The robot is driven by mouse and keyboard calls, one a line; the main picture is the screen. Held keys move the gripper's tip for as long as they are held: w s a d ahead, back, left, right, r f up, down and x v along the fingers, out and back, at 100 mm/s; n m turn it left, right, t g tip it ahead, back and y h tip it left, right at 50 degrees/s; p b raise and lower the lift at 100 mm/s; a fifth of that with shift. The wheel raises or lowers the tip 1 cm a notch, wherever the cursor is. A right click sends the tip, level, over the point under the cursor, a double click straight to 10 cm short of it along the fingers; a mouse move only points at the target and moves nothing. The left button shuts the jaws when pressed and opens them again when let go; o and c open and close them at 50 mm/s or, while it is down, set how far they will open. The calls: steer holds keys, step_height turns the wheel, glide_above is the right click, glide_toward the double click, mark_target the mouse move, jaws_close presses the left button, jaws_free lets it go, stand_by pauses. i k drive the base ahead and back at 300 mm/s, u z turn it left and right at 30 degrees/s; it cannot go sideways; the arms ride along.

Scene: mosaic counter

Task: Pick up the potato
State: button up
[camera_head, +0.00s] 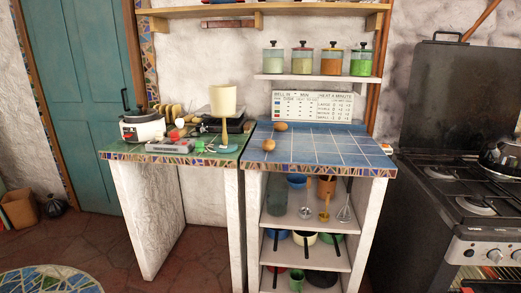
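Two small brown, rounded things that look like potatoes lie on the blue tiled counter (335,150). One potato (281,126) is near the back left of the tiles. The other potato (269,145) is closer to the front left edge, and the two are apart. Nothing is seen touching either from above. My gripper is not in view.
The green counter (205,158) at left is crowded with a white cooker (141,128), a grey box (170,146) and a tall cream-topped object (223,100). A stove (460,200) stands at right. Jars stand on a shelf (314,77) above. The right of the blue tiles is clear.

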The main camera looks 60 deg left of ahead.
mark_target(268, 145)
steer(key=u, duration=3.3)
steer(key=k, duration=0.95)
steer(key=z, duration=0.95)
steer(key=i, duration=0.95)
steer(key=z, duration=0.4)
steer(key=k, duration=0.3)
steer(key=u, duration=1.45)
steer(key=i, duration=1)
steer(key=u, duration=0.3)
